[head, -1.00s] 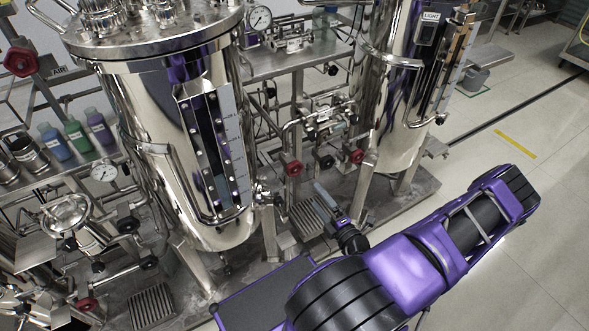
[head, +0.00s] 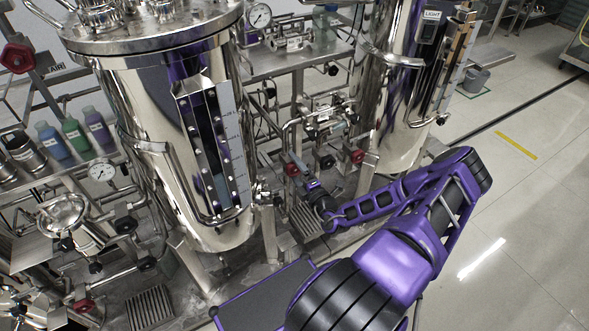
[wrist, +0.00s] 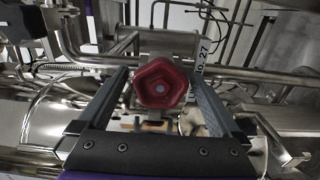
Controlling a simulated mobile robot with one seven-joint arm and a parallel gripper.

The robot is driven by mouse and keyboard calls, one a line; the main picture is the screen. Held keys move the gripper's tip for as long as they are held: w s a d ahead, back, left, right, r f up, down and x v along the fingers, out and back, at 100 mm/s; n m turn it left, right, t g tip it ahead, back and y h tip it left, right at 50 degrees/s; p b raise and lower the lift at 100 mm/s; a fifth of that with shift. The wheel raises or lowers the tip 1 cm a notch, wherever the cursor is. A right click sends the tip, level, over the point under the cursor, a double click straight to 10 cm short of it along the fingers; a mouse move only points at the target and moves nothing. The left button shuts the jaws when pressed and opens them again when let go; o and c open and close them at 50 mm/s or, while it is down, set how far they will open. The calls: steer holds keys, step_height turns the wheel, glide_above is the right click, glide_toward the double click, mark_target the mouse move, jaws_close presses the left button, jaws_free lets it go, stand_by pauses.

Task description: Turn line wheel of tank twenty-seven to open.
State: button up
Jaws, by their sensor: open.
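The line wheel is a red five-lobed handwheel (wrist: 161,84) in the middle of the wrist view. A white label ending in 27 (wrist: 202,52) is on the pipework just right of it. My gripper (wrist: 160,73) is open, with one finger on each side of the wheel and a visible gap on both sides. I cannot tell how deep the wheel sits between the fingers. In the head view my gripper (head: 302,172) reaches up to a red wheel (head: 291,169) on the low pipework between the two tanks, partly covering it.
A large steel tank (head: 170,150) stands left of my gripper, another tank (head: 395,110) right. A dark wheel (head: 327,161) and another red wheel (head: 358,157) are close on the right. Pipes surround the wheel.

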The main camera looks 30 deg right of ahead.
steer(key=c, duration=1.3)
steer(key=shift+r+n+p, duration=0.1)
steer(key=shift+n+p, duration=0.2)
steer(key=n+p, duration=0.2)
steer(key=shift+n, duration=0.4)
steer(key=n+p, duration=0.2)
steer(key=n, duration=0.2)
steer(key=n+p, duration=0.1)
steer(key=n, duration=0.4)
steer(key=shift+p, duration=0.3)
steer(key=shift+n+p, duration=0.45)
steer(key=shift+n, duration=1.55)
